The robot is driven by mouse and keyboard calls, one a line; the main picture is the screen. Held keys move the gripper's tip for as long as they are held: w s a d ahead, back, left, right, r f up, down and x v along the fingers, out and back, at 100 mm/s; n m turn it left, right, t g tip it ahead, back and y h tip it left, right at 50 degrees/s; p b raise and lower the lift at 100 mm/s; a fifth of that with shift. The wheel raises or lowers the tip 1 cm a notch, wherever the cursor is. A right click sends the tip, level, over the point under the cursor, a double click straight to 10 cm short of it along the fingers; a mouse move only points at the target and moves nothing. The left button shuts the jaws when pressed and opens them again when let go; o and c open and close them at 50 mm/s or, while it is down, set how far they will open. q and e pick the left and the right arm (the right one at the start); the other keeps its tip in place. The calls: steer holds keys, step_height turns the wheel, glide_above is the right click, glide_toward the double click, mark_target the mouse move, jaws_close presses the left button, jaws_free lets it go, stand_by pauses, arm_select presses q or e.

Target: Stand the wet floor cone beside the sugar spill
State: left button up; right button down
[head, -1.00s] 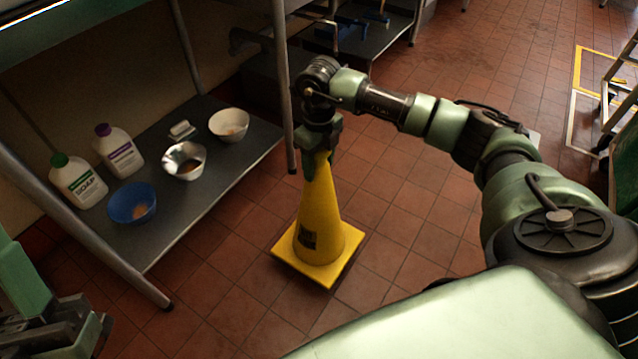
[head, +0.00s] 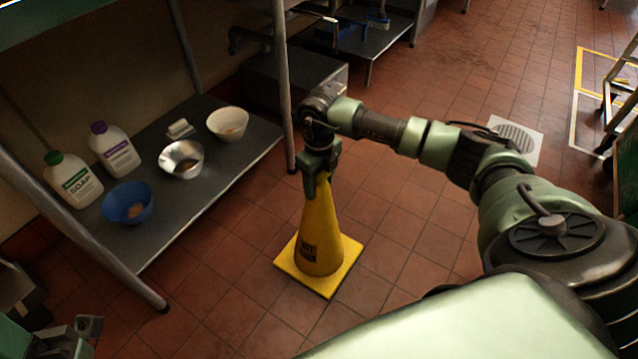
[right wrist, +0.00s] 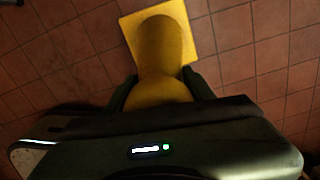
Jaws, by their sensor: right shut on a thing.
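The yellow wet floor cone (head: 320,238) is upright, with its square base (head: 338,277) at or just above the red tile floor; I cannot tell whether it touches. My right gripper (head: 318,178) is shut on the cone's top from above. In the right wrist view the cone (right wrist: 165,50) runs between the two fingers (right wrist: 160,90), with its base beyond. My left gripper (head: 88,328) shows only partly at the lower left corner, and its fingers are unclear. I cannot make out a sugar spill in these views.
A steel rack shelf (head: 215,190) at the left holds a soap bottle (head: 74,181), a purple-capped bottle (head: 115,150), a blue bowl (head: 128,203), a metal bowl (head: 182,158) and a white bowl (head: 228,123). A floor drain (head: 516,138) lies at the right. Tiles around the cone are clear.

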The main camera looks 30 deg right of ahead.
steer(key=c, duration=0.6)
jaws_free()
steer(key=shift+o, duration=0.2)
